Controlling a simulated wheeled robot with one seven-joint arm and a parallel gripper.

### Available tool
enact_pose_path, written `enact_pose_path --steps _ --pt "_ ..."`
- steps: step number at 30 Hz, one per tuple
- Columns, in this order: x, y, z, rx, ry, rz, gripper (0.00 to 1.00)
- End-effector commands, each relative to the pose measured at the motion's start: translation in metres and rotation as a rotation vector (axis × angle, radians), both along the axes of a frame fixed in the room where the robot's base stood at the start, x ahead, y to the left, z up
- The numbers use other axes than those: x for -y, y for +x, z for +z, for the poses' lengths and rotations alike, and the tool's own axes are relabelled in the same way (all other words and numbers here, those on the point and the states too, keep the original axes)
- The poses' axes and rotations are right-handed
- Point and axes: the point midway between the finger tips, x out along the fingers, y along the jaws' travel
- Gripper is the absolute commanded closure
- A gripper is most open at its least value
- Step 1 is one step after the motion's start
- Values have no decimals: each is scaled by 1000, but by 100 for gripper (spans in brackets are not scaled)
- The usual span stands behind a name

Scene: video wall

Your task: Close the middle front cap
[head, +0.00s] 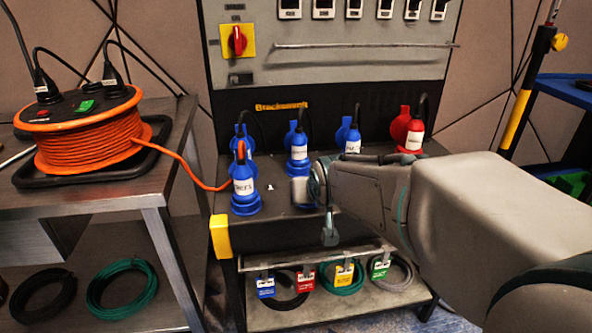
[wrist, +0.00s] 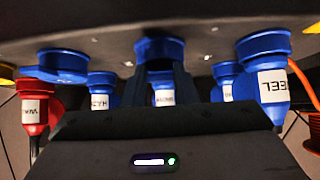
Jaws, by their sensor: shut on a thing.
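The middle front cap (wrist: 160,48) is blue and round and sits at the top centre of the wrist view, which looks upside down against the head view. My gripper (wrist: 161,76) has its two dark fingers on either side of the blue part there and is shut on it. In the head view my gripper (head: 303,191) reaches in from the right over the front row of the sloped socket box, and it hides most of the middle front socket. I cannot tell how far the cap is closed.
A blue plug (head: 243,182) with an orange cable stands in the left front socket. Behind are blue plugs (head: 298,148) and a red plug (head: 414,135). The orange cable reel (head: 85,140) is on the left table. Tagged cables (head: 343,275) lie on the shelf below.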

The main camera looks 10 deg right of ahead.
Motion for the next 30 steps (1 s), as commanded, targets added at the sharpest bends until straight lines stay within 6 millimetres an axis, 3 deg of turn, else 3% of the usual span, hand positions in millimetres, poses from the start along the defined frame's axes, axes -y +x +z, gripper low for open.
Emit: enact_pose_path --steps 1,17,18,20,30 --pt "1 -2 -9 -18 0 -3 100" --pt "1 -1 -9 -15 0 -1 100" --pt "1 -1 -9 -14 0 -1 69" --pt "1 -1 -9 -13 0 -1 53" --pt "1 -1 -2 -4 0 -1 53"
